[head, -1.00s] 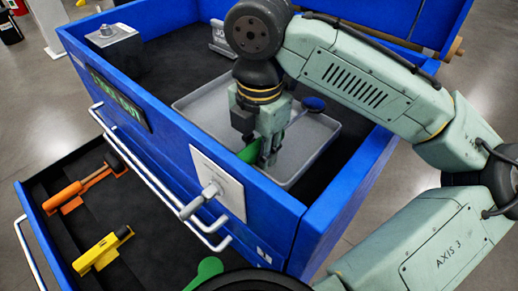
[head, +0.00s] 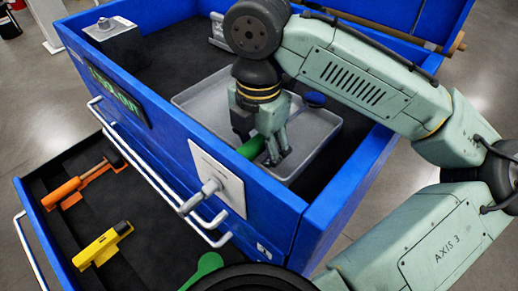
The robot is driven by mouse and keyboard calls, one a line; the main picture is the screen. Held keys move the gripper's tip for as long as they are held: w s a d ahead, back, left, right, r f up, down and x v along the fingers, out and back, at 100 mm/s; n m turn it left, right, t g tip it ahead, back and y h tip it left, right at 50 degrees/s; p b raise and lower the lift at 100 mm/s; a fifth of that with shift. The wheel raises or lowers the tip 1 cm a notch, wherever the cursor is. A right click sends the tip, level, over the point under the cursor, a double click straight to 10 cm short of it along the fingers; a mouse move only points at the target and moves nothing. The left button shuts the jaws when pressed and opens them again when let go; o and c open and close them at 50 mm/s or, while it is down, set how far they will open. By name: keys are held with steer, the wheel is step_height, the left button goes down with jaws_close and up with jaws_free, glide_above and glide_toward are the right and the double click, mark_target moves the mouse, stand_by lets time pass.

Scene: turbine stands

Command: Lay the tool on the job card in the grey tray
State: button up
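The grey tray (head: 190,94) sits inside the blue cabinet top. My gripper (head: 278,153) points down into the tray's near part. Its fingertips look spread apart. A green tool (head: 252,147) shows just left of the fingers, low at the tray's near side; the gripper hides part of it. I cannot tell whether it rests fully on the tray floor. No job card can be made out in the tray; the gripper and the cabinet's front wall block part of the floor.
A dark blue round thing (head: 313,100) is at the tray's right side. An open drawer (head: 150,235) below holds an orange tool holder (head: 70,190), a yellow one (head: 103,244) and a green piece (head: 207,265). The cabinet's blue walls surround the tray.

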mark_target(259, 137)
steer(key=shift+o, duration=0.8)
steer(key=shift+r, duration=0.15)
step_height(259, 137, up, 4)
steer(key=p, duration=0.5)
steer(key=shift+r, duration=0.25)
steer(key=shift+r+p, duration=0.6)
steer(key=shift+r, duration=0.55)
